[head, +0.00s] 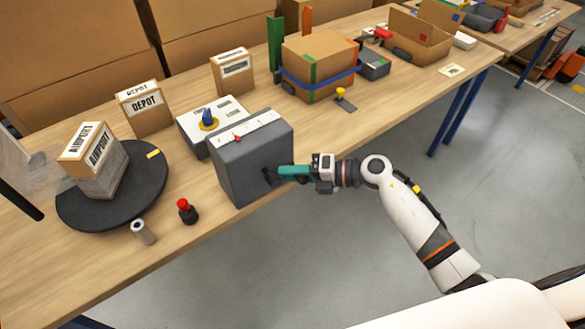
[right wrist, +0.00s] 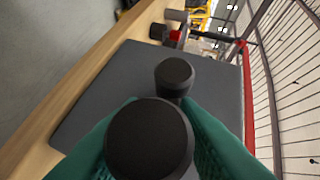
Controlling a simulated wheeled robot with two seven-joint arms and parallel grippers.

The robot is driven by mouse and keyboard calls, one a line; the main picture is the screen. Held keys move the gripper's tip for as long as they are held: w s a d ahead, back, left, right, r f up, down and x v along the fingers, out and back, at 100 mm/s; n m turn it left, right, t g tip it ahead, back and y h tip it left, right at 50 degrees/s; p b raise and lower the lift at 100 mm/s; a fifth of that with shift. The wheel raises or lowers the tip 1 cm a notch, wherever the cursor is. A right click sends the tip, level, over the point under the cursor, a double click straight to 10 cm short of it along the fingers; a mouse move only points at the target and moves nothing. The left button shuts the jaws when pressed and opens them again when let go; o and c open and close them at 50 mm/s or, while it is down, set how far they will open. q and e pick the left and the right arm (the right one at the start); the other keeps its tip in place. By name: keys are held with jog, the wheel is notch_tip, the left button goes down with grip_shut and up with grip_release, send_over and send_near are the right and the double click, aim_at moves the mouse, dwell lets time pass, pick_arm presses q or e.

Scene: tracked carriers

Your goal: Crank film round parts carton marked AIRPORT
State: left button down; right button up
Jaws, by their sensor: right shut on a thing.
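The AIRPORT carton (head: 88,150) stands on a round black turntable (head: 72,209) at the left in the head view. Greyish see-through film covers its lower part, and its upper part is bare cardboard. A yellow mark (head: 153,153) lies on the turntable's rim. A dark grey box (head: 240,165) to the right carries a black crank (head: 268,178) on its side. My right gripper (head: 284,172) is at this side, its teal fingers shut on the crank's black handle (right wrist: 150,140). A black hub (right wrist: 174,75) shows behind the handle in the right wrist view. My left gripper is out of view.
A clear sheet and black bar (head: 20,190) stand at the left edge. A red-topped button (head: 186,211) and a grey cylinder (head: 143,232) are near the table's front. A DEPOT carton (head: 146,108), a white panel with blue knob (head: 209,120) and a strapped carton (head: 318,62) stand behind.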

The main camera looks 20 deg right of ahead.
jog(key=shift+s+f+h, duration=0.2)
jog(key=shift+f+h, duration=0.15)
jog(key=shift+h, duration=0.05)
jog(key=o, duration=0.9)
jog(key=shift+d, duration=0.1)
jog(key=shift+c, duration=0.2)
jog(key=shift+w, duration=0.1)
jog(key=shift+r+p, duration=0.25)
jog(key=shift+p, duration=0.05)
